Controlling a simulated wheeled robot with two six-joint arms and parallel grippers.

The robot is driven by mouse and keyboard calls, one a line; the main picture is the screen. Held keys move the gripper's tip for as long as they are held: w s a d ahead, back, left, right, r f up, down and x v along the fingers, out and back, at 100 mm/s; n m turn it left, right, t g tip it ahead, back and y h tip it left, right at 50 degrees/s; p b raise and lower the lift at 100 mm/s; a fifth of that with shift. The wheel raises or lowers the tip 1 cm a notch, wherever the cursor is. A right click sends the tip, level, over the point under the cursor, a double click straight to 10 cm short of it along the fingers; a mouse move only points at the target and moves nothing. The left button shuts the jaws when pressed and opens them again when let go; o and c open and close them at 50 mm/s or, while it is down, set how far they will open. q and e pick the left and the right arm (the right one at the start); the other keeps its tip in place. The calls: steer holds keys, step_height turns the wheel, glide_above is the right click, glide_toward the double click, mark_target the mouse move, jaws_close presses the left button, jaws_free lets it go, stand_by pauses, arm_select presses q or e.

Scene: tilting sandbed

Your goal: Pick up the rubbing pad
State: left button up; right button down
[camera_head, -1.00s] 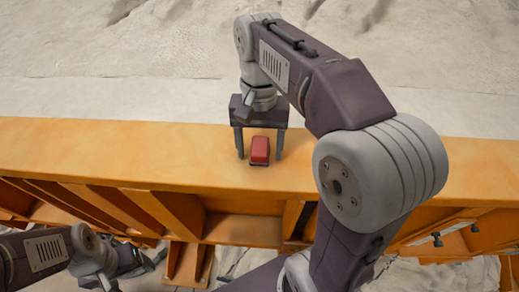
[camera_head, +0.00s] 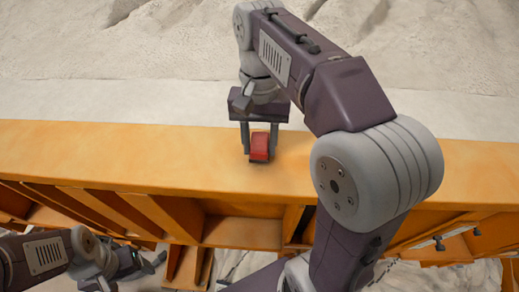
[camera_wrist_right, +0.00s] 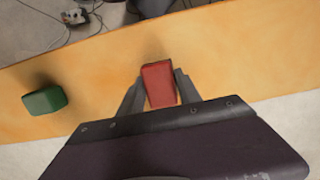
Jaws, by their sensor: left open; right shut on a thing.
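The rubbing pad, a small red block (camera_head: 260,147), is on the orange beam (camera_head: 120,150) near its far edge. My right gripper (camera_head: 259,152) points down with one finger on each side of the pad and is shut on it. In the right wrist view the red pad (camera_wrist_right: 159,84) sits between the two fingers (camera_wrist_right: 160,82). I cannot tell whether its underside touches the beam. My left gripper (camera_head: 148,262) is open, low at the left, below the beam and away from the pad.
A green block (camera_wrist_right: 44,99) lies on the beam to the left in the right wrist view; my right arm likely hides it in the head view. Pale sand (camera_head: 120,40) lies beyond the beam. The beam's top left of the pad is clear.

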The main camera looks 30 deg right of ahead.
steer(key=shift+w+r, duration=0.1)
steer(key=shift+r, duration=0.7)
steer(key=s+d+r+p, duration=0.1)
steer(key=s+d+r, duration=0.4)
steer(key=s, duration=0.6)
step_height(320, 180, up, 2)
steer(key=shift+r, duration=0.25)
steer(key=shift+w, duration=0.15)
